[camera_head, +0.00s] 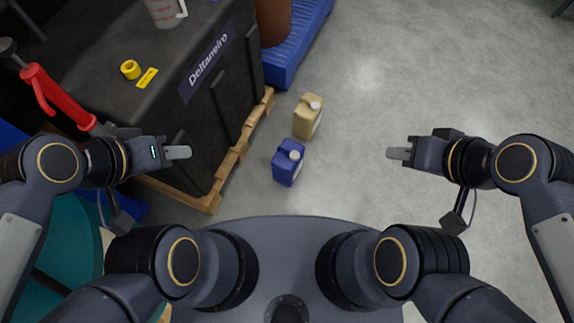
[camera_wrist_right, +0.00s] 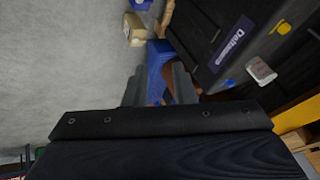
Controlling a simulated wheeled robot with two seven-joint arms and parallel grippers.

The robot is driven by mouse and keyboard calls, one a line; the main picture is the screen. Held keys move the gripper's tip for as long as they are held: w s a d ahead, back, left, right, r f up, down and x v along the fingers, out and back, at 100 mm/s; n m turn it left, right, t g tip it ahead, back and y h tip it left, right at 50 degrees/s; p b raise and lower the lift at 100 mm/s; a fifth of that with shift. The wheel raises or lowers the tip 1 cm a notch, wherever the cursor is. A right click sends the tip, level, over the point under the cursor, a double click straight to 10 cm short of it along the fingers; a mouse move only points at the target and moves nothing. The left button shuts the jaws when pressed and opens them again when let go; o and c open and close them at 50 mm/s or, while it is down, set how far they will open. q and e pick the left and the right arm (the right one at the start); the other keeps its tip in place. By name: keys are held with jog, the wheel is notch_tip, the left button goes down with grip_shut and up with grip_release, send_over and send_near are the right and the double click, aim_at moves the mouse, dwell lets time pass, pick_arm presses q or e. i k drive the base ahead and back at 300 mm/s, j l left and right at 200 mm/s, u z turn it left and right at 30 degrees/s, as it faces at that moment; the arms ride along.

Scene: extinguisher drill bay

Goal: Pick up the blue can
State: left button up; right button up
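The blue can (camera_head: 287,163) is a jerrycan with a pale cap. It stands on the grey floor between my two grippers in the head view, and its edge shows at the top of the right wrist view (camera_wrist_right: 141,4). My left gripper (camera_head: 186,152) is left of the can, apart from it; its fingers overlap, so its opening is hidden. My right gripper (camera_head: 391,153) is right of the can, also apart. In the right wrist view its two fingers (camera_wrist_right: 159,68) stand apart with nothing between them.
A beige can (camera_head: 307,117) stands just behind the blue one. A black crate (camera_head: 215,85) on a wooden pallet (camera_head: 204,201) is to the left. A blue spill pallet (camera_head: 291,58) holds a brown drum (camera_head: 273,20). The floor to the right is clear.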

aim_at(286, 164)
jog(key=i+l, duration=0.2)
jog(key=l, duration=0.15)
jog(key=i+l, duration=0.2)
jog(key=l, duration=0.15)
jog(key=i+l, duration=0.2)
jog(key=l, duration=0.15)
jog(key=i+l+u, duration=0.1)
jog(key=u, duration=1.95)
